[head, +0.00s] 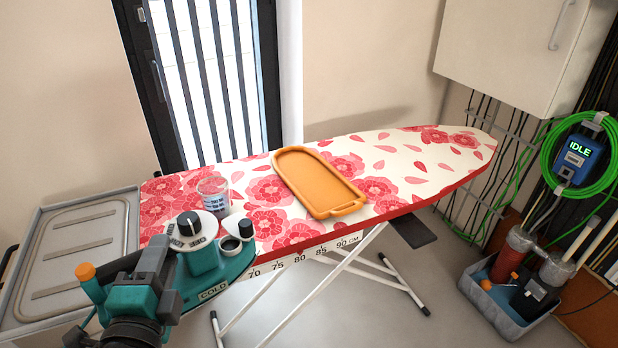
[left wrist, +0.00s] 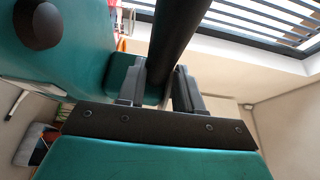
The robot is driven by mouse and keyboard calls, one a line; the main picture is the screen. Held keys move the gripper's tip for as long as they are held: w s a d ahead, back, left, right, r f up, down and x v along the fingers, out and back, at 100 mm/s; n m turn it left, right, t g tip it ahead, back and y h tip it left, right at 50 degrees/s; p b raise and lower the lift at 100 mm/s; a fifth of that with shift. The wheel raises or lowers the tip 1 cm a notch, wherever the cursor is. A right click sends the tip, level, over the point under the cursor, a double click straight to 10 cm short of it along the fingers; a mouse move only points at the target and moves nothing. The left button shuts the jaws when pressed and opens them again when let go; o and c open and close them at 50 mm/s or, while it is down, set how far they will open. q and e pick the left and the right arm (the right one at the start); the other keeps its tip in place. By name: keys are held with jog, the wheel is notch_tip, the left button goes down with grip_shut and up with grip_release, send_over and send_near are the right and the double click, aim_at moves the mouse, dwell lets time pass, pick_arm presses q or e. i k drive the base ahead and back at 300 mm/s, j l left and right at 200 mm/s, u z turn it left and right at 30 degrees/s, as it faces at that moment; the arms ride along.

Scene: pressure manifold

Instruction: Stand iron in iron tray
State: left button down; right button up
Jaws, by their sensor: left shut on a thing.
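The iron (head: 205,260) is teal with a white-banded dial, black knobs and a "COLD" label. It shows at the lower left of the head view, in front of the board's near edge, seemingly held in the air. My left gripper (head: 163,272) is shut on its black handle. In the left wrist view the fingers (left wrist: 160,88) straddle the black handle (left wrist: 178,40), with the teal body (left wrist: 75,50) beside it. The iron tray (head: 318,182) is orange, shallow and empty. It lies on the ironing board, to the right of the iron. My right gripper is not in view.
The floral ironing board (head: 405,160) has free room right of the tray. A clear measuring cup (head: 213,195) stands on it, behind the iron. A grey side surface (head: 75,255) is at left. A grey bin (head: 510,310) with bottles stands at lower right.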

aim_at(312, 179)
jog(key=i+l, duration=0.2)
jog(key=l, duration=0.15)
jog(key=i+l+u, duration=0.1)
jog(key=l, duration=0.25)
jog(key=i+l, duration=0.25)
jog(key=i+l+u, duration=0.1)
jog(key=l, duration=0.35)
jog(key=i+l+u, duration=0.1)
jog(key=i+l, duration=0.35)
jog(key=l, duration=0.3)
jog(key=i+l+u, duration=0.1)
jog(key=l, duration=0.25)
jog(key=i+l, duration=0.2)
jog(key=l, duration=0.2)
